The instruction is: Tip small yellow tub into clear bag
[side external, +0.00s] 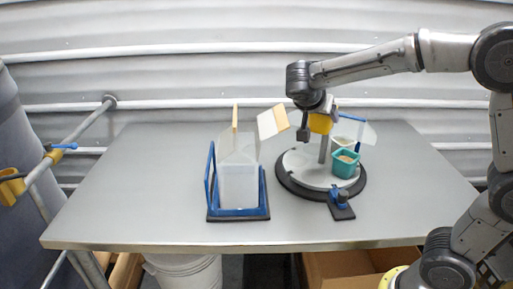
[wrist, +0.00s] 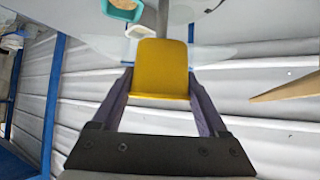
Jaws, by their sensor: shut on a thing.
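The small yellow tub (side external: 320,123) is held in the air above the left part of the turntable, to the right of the clear bag. In the wrist view the tub (wrist: 161,70) sits between the two fingers of my gripper (wrist: 160,82), which is shut on it. Its contents are hidden, and I cannot tell its exact tilt. The clear bag (side external: 238,186) stands upright in a blue frame (side external: 209,180) on the table. The tub is higher than the bag's body and apart from it.
A grey turntable (side external: 297,174) holds a teal tub (side external: 344,168) with pale contents and a whitish tub (side external: 341,142) around a central post. A blue clamp (side external: 340,200) is at its front edge. A white-and-tan panel (side external: 272,122) rises between bag and gripper. The table's left side is clear.

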